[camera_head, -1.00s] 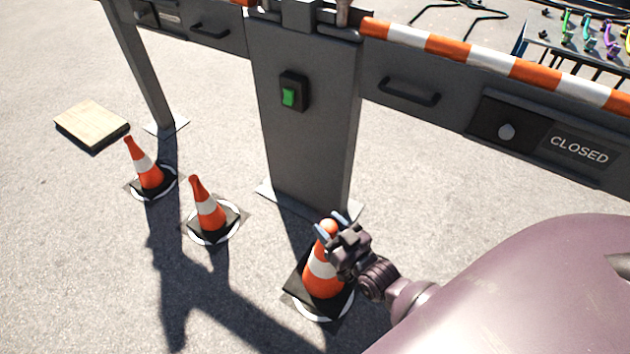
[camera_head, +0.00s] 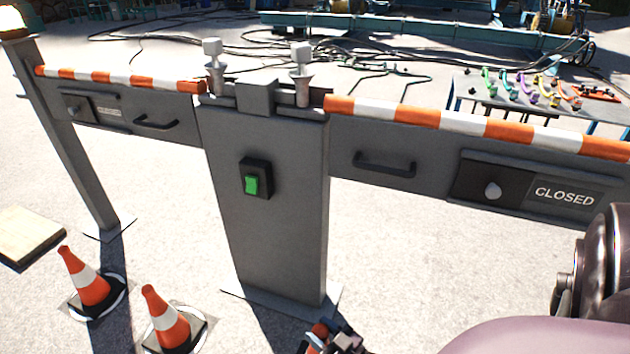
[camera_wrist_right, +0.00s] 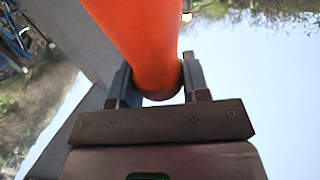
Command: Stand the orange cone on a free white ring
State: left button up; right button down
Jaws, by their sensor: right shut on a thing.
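My right gripper (camera_head: 328,338) is at the bottom edge of the head view, shut on the top of an orange cone (camera_head: 316,337). Only that cone's tip shows there; its base and any ring below it are out of frame. In the right wrist view the cone's smooth orange body (camera_wrist_right: 145,40) sits between the two fingers. Two more orange and white cones, the left cone (camera_head: 91,290) and the middle cone (camera_head: 170,330), stand upright on white rings at the lower left. My left gripper is not in view.
A grey barrier post (camera_head: 265,240) with a green switch (camera_head: 252,185) stands just behind my right gripper. Striped barrier arms (camera_head: 435,118) extend to both sides. A wooden board (camera_head: 25,235) lies at the left. Pavement between the middle cone and the post is clear.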

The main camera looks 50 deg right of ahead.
pick_arm(q)
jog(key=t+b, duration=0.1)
jog(key=b, duration=0.2)
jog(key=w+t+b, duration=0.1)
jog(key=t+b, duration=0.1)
jog(key=b, duration=0.2)
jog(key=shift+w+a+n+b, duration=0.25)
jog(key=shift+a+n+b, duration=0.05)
pick_arm(e)
notch_tip(320, 180, down, 16)
jog(key=shift+f, duration=0.25)
jog(key=shift+f, duration=0.1)
jog(key=c, duration=0.6)
grip_release()
jog(key=shift+s, duration=0.15)
